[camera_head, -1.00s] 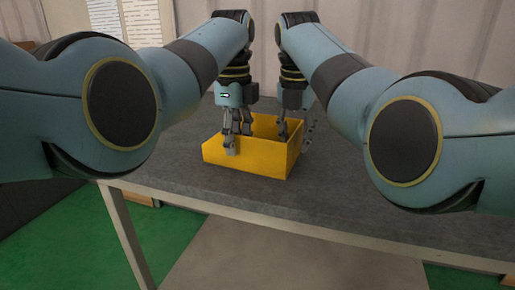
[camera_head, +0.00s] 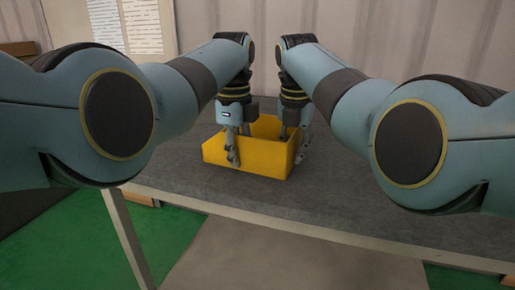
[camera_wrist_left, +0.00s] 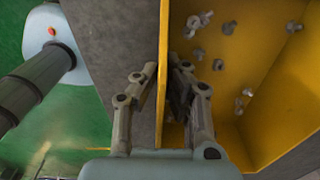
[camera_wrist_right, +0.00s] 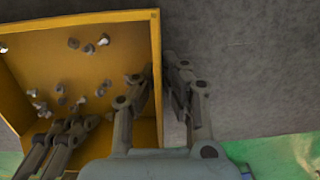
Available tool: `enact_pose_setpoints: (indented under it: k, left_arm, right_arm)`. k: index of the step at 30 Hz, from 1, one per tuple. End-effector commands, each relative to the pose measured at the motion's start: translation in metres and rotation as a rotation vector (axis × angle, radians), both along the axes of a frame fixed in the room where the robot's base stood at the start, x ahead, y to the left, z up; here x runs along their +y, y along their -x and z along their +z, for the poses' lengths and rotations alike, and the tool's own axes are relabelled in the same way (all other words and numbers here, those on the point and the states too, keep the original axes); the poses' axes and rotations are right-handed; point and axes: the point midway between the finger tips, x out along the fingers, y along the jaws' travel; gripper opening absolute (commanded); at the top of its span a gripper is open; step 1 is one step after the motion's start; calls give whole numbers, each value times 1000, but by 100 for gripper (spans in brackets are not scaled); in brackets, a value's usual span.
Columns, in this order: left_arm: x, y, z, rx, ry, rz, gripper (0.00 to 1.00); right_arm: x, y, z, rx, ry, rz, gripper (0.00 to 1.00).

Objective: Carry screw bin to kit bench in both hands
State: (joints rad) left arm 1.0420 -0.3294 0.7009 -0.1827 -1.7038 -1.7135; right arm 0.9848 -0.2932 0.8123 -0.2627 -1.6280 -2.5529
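The yellow screw bin (camera_head: 265,160) rests on the grey table in the head view. My left gripper (camera_head: 234,158) straddles its left wall, one finger outside and one inside; the left wrist view shows the fingers (camera_wrist_left: 163,72) close against that wall. My right gripper (camera_head: 293,150) is at the opposite wall; in the right wrist view its fingers (camera_wrist_right: 160,75) close in on both faces of the wall. Both look shut on the bin. Several loose metal screws (camera_wrist_left: 228,28) lie on the bin floor; they also show in the right wrist view (camera_wrist_right: 95,45).
The grey tabletop (camera_head: 350,190) is clear around the bin, with its front edge nearest me. Green and grey floor (camera_head: 160,240) lies below. A corrugated wall (camera_head: 400,40) stands behind, with papers (camera_head: 140,25) at the back left.

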Motion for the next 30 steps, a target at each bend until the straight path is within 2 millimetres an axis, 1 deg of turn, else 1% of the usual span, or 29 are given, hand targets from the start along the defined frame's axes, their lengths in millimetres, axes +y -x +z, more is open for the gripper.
enact_pose_setpoints:
  k: [17,20,23,30]
  left_arm:
    - [0,-1,3,-3,0,0,0]
    - [0,-1,10,-5,0,0,0]
    - [0,-1,21,-10,0,0,0]
    - [0,-2,55,-22,0,0,0]
  right_arm:
    - [0,0,3,-2,0,0,0]
    - [0,-1,10,-4,0,0,0]
    - [0,-1,21,-9,-1,1,0]
    - [0,-2,55,-22,0,0,0]
